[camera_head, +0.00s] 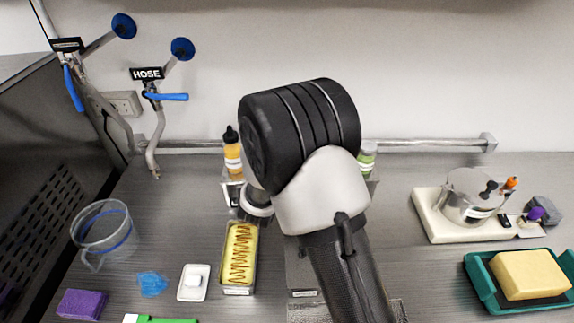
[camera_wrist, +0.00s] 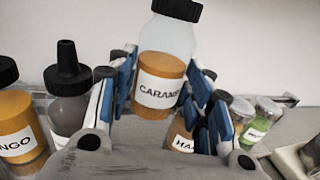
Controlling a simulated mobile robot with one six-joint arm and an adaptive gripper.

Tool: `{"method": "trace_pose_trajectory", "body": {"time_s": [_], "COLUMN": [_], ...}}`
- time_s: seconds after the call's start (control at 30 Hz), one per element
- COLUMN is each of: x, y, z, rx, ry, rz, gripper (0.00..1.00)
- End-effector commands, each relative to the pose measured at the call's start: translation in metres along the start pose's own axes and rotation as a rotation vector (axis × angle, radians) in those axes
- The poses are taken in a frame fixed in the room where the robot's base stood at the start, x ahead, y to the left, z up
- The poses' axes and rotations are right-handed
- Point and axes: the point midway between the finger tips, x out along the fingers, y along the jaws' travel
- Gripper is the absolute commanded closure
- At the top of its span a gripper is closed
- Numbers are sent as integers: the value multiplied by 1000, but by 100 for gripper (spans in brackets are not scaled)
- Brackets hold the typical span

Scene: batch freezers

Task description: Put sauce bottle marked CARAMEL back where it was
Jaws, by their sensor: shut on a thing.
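In the wrist view the sauce bottle marked CARAMEL (camera_wrist: 160,85) has a black cap, a clear upper part and an orange-brown lower part with a white label. It stands roughly upright between the blue-padded fingers of my gripper (camera_wrist: 158,98), which is shut on it. In the head view my arm hides the bottle and the fingers.
The wrist view shows a bottle ending in NGO (camera_wrist: 15,125), a nozzle bottle (camera_wrist: 70,105), a partly hidden HA-labelled container (camera_wrist: 184,140) and a green jar (camera_wrist: 258,125). In the head view a loaf-shaped tub (camera_head: 239,255) stands left of my arm, and a pitcher (camera_head: 103,232) farther left.

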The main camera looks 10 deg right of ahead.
Motion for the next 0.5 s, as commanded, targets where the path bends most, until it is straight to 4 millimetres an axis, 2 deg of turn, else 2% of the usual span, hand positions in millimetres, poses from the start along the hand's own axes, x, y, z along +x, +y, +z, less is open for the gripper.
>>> {"method": "trace_pose_trajectory", "body": {"time_s": [0.03,0.1,0.37,0.5], "x": [0,0,1,0], "y": [0,0,0,0], "z": [-14,-26,-45,-66], "rx": [-2,0,1,-1], "ry": [0,-2,-3,-1], "rz": [0,1,0,0], "gripper": [82,82,82,82]}}
